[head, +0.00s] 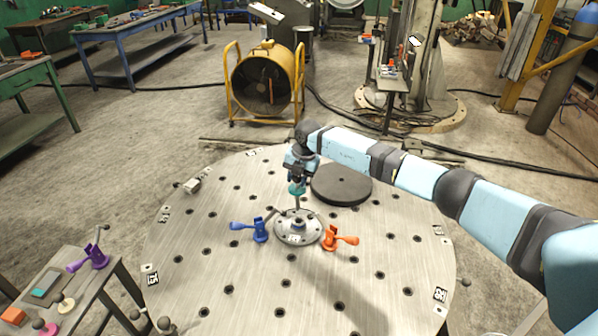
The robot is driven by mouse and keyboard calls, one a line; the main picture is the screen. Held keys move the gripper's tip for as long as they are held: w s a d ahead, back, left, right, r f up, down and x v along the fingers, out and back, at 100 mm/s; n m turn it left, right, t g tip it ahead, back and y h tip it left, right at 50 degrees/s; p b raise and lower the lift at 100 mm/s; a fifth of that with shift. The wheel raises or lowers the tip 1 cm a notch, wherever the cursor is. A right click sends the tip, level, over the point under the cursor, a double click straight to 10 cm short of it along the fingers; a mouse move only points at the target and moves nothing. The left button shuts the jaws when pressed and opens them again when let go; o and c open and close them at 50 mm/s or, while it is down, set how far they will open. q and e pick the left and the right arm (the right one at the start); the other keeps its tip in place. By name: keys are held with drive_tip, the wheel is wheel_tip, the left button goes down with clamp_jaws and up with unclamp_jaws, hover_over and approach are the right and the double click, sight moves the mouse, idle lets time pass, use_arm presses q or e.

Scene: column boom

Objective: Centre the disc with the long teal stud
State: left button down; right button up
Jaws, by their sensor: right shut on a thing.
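A round steel disc (287,238) with a raised hub lies flat near the middle of the large round table (215,265). My right gripper (297,183) is above the disc, shut on the teal stud (296,189). The stud hangs upright with its teal head at the fingers and its thin shank pointing down at the disc's hub. I cannot tell whether its tip is inside the hub or just above it. My left gripper is not in view.
A blue clamp (260,230) stands left of the disc and an orange clamp (329,238) right of it. A thick dark round plate (341,185) lies behind. A side table (75,290) at lower left holds a purple clamp (95,257) and small knobs. The table's front is clear.

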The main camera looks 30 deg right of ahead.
drive_tip(key=f+m+b, duration=0.1)
drive_tip(key=w+d+f+m+b, duration=0.1)
drive_tip(key=f+m+b, duration=0.1)
drive_tip(key=w+f+m+b, duration=0.1)
drive_tip(key=f+m+b, duration=0.1)
drive_tip(key=shift+w+d+f+h, duration=0.2)
drive_tip(key=shift+d+f+h, duration=0.05)
drive_tip(key=shift+d+h, duration=0.15)
drive_tip(key=shift+a+r, duration=0.1)
idle(0.5)
drive_tip(key=shift+f, duration=0.3)
drive_tip(key=shift+f, duration=0.35)
idle(0.8)
drive_tip(key=shift+f, duration=0.2)
idle(0.3)
